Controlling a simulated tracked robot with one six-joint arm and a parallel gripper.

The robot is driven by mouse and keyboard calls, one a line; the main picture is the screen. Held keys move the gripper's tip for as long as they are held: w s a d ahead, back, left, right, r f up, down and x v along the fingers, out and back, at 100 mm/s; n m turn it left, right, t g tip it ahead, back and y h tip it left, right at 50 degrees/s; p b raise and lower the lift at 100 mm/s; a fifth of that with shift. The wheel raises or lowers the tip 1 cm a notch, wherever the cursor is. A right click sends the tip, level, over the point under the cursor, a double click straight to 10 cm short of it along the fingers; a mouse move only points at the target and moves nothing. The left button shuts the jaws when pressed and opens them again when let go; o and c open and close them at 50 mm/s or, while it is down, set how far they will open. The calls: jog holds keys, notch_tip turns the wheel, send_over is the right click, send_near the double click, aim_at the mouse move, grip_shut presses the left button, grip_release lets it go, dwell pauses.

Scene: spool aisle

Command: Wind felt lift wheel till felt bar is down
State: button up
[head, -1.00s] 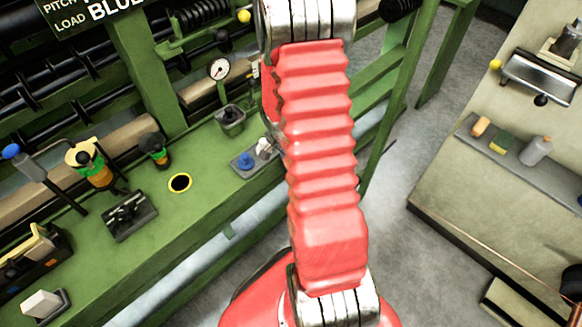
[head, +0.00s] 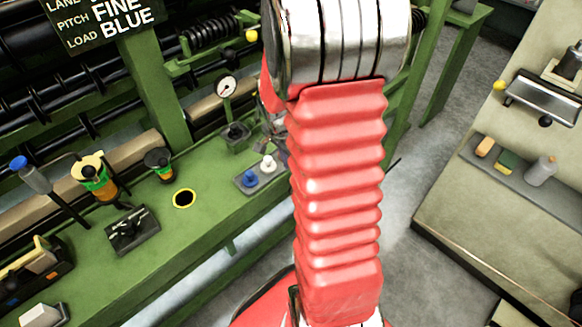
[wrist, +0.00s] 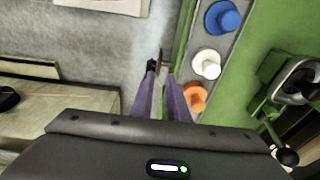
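My gripper (wrist: 157,68) shows in the wrist view, its two slim purple-grey fingers pointing away with tips close together. Nothing is clearly between them, and whether a gap remains is unclear. The fingers are beside a grey strip of blue, white and orange knobs. In the head view my red arm hides most of the gripper.
A dial gauge (head: 226,87) stands behind. A blue knob (head: 249,178) and white knob (head: 268,164) show near my arm. A pale bench (head: 470,220) is at right.

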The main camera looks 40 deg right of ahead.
dwell(0.3)
jog(key=s+d+f+m+y, duration=0.3)
jog(key=d+f, duration=0.1)
jog(key=d, duration=0.6)
jog(key=w+a+r+n+y, duration=0.2)
jog(key=w+r+n+y, duration=0.1)
jog(key=shift+r, duration=0.2)
jog(key=x, duration=1.4)
jog(key=shift+a+r, duration=0.15)
jog(key=shift+a, duration=0.05)
jog(key=shift+c, duration=0.5)
